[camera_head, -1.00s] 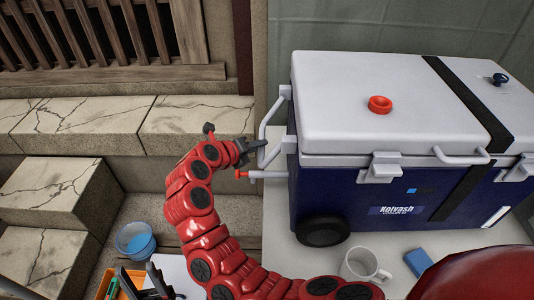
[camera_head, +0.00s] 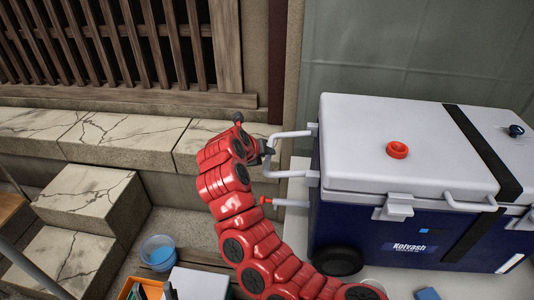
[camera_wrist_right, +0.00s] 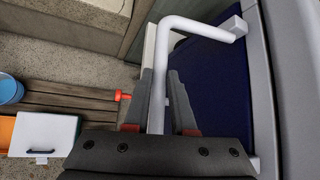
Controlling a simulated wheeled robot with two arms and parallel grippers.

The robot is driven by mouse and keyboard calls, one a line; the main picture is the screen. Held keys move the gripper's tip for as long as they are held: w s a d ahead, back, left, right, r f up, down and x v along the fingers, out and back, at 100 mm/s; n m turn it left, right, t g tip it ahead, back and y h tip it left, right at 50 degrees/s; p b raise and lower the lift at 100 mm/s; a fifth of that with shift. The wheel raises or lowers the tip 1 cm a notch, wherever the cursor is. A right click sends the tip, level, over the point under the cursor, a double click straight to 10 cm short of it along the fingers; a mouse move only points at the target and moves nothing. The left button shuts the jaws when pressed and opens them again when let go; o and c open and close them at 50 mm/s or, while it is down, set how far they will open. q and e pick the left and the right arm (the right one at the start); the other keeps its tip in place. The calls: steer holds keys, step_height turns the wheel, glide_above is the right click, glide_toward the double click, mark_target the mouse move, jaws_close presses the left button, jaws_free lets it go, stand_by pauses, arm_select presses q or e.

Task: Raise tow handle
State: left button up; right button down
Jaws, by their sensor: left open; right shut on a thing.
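The tow handle (camera_head: 292,134) is a white bar loop on the left side of a blue and white cooler (camera_head: 350,130). It sticks out to the left, its upper arm about level. My right gripper (camera_head: 268,148) is shut on the loop's outer bar. In the right wrist view the white tow handle (camera_wrist_right: 190,24) runs down between the fingers of the right gripper (camera_wrist_right: 168,80). Dark fingertips of my left gripper (camera_head: 171,292) show at the bottom edge; it is open, mostly out of frame.
A white rod with a red tip (camera_head: 265,200) sticks out below the handle. A dark wheel (camera_head: 337,261) is at the cooler's base. Stone steps (camera_head: 90,195) stand at left. A blue bowl (camera_head: 158,253) and an orange box (camera_head: 128,289) are at lower left.

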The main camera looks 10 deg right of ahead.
steer(key=shift+d+r+p, duration=0.45)
steer(key=shift+r+p, duration=0.05)
steer(key=shift+r, duration=0.3)
steer(key=shift+d, duration=0.1)
steer(key=c, duration=1.2)
jaws_free()
steer(key=o, duration=0.4)
steer(key=shift+s+d, duration=0.15)
steer(key=shift+d, duration=0.15)
steer(key=shift+o, duration=0.2)
steer(key=shift+a, duration=0.1)
steer(key=shift+a, duration=0.15)
